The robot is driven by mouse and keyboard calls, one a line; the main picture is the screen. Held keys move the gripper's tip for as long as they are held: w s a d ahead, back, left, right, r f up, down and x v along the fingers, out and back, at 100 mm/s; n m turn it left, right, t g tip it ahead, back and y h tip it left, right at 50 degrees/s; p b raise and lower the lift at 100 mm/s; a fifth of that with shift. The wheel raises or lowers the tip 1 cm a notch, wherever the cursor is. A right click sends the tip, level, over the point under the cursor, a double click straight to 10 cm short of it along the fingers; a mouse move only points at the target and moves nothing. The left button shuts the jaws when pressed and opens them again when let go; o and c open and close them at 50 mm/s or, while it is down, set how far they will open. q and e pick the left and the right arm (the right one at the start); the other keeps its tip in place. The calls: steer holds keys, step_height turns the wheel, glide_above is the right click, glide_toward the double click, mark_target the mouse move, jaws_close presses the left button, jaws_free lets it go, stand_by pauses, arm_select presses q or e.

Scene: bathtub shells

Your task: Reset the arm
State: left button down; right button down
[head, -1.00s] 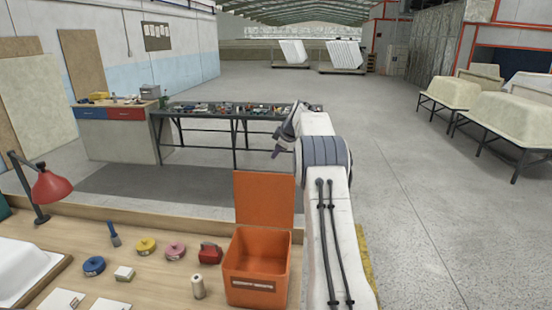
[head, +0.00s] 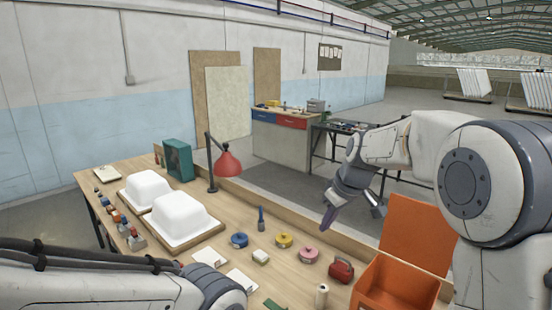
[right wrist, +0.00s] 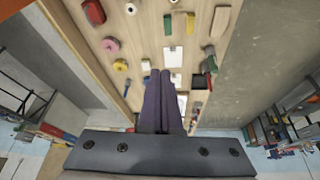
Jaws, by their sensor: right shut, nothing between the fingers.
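My right arm reaches in from the right in the head view. Its gripper (head: 330,215) hangs over the far edge of the workbench, left of the orange bin. In the right wrist view its two dark purple fingers (right wrist: 163,90) lie side by side, shut and empty, with the bench top below them. My left arm (head: 110,285) crosses the lower left of the head view. Its gripper is outside the picture.
The wooden workbench (head: 105,180) holds white tub moulds (head: 180,218), a red lamp (head: 228,163), tape rolls (head: 284,240), a red tool (head: 341,268) and an open orange bin (head: 412,230). A second bench (head: 262,138) stands behind. Air above the front bench is mostly clear.

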steer(key=s+a+f+g+b, duration=0.2)
steer(key=s+a+f, duration=0.2)
steer(key=s+a, duration=0.6)
steer(key=s+d+f+g+b, duration=0.1)
steer(key=s+f, duration=0.3)
steer(key=s, duration=0.8)
steer(key=s+d+f+h+b, duration=0.1)
steer(key=s+f, duration=0.4)
steer(key=s, duration=0.7)
steer(key=shift+s+d+f+g+h+b, duration=0.15)
steer(key=shift+s+f+g+h+b, duration=0.15)
steer(key=shift+s+g+b, duration=0.15)
